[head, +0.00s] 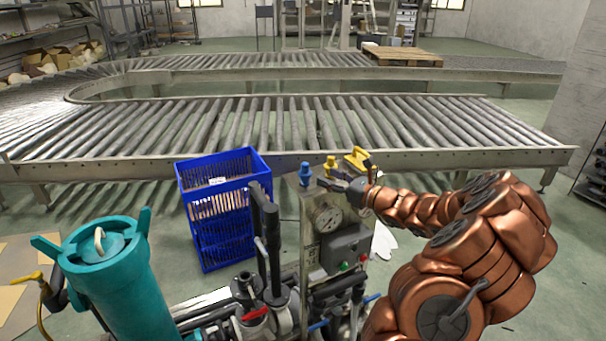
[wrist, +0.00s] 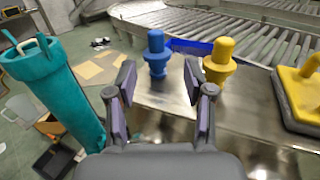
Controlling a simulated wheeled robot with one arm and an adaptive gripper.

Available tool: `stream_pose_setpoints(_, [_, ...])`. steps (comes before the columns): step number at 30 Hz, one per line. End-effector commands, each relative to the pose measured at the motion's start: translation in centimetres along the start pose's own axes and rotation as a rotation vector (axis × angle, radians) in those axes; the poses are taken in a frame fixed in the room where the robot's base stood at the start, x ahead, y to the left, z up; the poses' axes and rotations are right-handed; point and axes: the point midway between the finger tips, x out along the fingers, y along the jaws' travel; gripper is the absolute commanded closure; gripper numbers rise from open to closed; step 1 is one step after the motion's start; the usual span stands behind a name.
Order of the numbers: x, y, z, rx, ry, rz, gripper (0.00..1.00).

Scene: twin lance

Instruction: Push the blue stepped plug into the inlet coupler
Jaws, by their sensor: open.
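The blue stepped plug (head: 305,174) stands upright on top of the metal cabinet in the head view. In the wrist view the blue plug (wrist: 156,54) stands on the metal top, ahead of my gripper (wrist: 163,88) and between the lines of its two fingers. My gripper (head: 337,182) is open and empty, with the plug beyond the fingertips and apart from them. A yellow stepped plug (wrist: 219,60) stands to the right of the blue one, near the right finger. I cannot make out the inlet coupler for certain in either view.
A yellow block-like part (wrist: 299,95) sits at the right on the metal top. A teal canister (head: 116,279) stands at the left, with pipes and valves beside the cabinet. A blue crate (head: 221,212) and a roller conveyor (head: 300,128) lie behind.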

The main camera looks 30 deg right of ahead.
Motion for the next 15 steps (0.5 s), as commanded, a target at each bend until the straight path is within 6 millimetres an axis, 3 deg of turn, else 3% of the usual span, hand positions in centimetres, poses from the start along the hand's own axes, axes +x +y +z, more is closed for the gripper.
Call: stream_pose_setpoints(15, [5.6,-0.4,-0.7,0.007,0.008,0.005,0.48])
